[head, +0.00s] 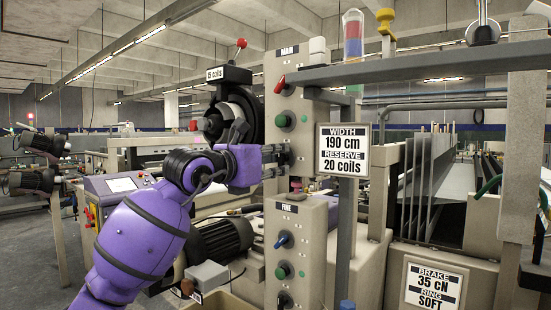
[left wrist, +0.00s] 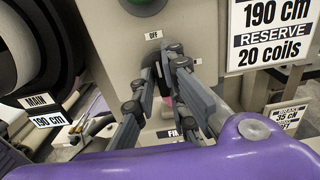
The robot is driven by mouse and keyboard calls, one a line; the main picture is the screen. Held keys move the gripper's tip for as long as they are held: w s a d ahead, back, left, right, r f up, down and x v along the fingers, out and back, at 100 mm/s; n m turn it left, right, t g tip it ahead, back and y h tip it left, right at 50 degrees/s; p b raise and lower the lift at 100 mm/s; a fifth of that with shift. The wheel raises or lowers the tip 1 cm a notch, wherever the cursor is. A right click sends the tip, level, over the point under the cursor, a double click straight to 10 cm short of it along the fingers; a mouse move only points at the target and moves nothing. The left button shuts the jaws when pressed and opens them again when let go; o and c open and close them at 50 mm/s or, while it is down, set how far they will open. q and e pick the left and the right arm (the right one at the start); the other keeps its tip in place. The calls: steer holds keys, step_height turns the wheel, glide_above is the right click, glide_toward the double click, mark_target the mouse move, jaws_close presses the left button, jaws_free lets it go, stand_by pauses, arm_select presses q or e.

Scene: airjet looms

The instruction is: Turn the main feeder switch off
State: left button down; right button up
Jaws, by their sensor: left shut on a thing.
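In the left wrist view the fingers (left wrist: 162,72) are shut around a dark switch (left wrist: 150,88) on the panel face. An OFF label (left wrist: 153,35) is above the switch, and a partly covered label is to its right. The fingers hide most of the handle, so I cannot tell where it points. My right gripper is not in view.
A width sign (head: 343,150) stands close on the right. A dark motor (head: 220,240) is at lower left.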

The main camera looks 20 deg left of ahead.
arm_select(q)
steer(key=shift+d+f, duration=0.25)
steer(key=shift+f, duration=0.1)
steer(key=c, duration=1.9)
jaws_free()
steer(key=shift+o, duration=0.3)
steer(key=shift+r, duration=0.2)
steer(key=shift+a, duration=0.1)
steer(key=v, duration=1.2)
steer(key=shift+r, duration=0.15)
